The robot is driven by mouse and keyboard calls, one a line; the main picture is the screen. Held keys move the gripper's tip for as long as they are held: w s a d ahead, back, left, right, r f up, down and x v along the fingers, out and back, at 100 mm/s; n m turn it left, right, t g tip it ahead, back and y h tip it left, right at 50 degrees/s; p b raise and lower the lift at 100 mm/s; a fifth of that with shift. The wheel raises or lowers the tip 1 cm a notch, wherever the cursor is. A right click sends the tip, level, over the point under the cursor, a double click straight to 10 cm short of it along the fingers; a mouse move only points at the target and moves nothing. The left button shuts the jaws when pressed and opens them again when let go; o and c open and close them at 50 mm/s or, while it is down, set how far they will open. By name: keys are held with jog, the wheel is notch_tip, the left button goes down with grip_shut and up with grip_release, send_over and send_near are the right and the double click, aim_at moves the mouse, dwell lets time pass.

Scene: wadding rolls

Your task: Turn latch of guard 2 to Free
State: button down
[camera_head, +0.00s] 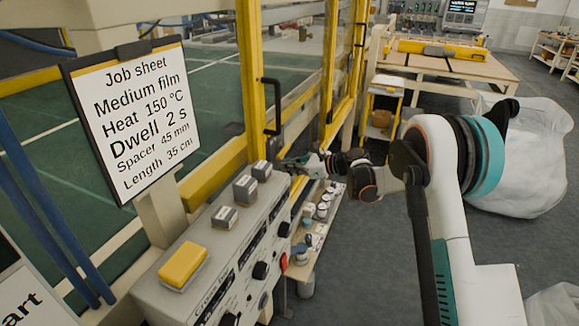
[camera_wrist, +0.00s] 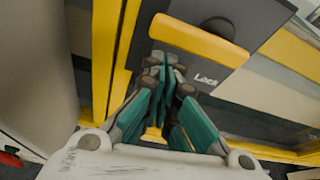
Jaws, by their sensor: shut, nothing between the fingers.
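In the wrist view a yellow latch handle (camera_wrist: 195,41) lies across a dark plate (camera_wrist: 262,18), sloping slightly down to the right. The word "Lock" is printed on the plate below the handle; no "Free" mark shows. My gripper (camera_wrist: 165,66) is shut and empty, with its fingertips just below the handle's left part. I cannot tell whether they touch it. In the head view my gripper (camera_head: 285,164) is beside the yellow-framed guard, at the far end of the grey control panel. The latch cannot be made out there, and no guard number is readable.
The grey control panel (camera_head: 222,262) carries knobs and a yellow block (camera_head: 183,264). A black door handle (camera_head: 271,105) is on the yellow frame. A low shelf (camera_head: 318,235) with small containers stands below my arm. A white bag (camera_head: 530,160) stands at the right.

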jog(key=shift+s+r, duration=0.2)
jog(key=shift+r, duration=0.15)
jog(key=shift+a+r, duration=0.1)
dwell(0.6)
notch_tip(320, 180, down, 5)
jog(key=b, duration=0.3)
jog(key=r+p+v, duration=0.1)
jog(key=p+v, duration=0.3)
jog(key=v, duration=0.6)
jog(key=shift+w, duration=0.15)
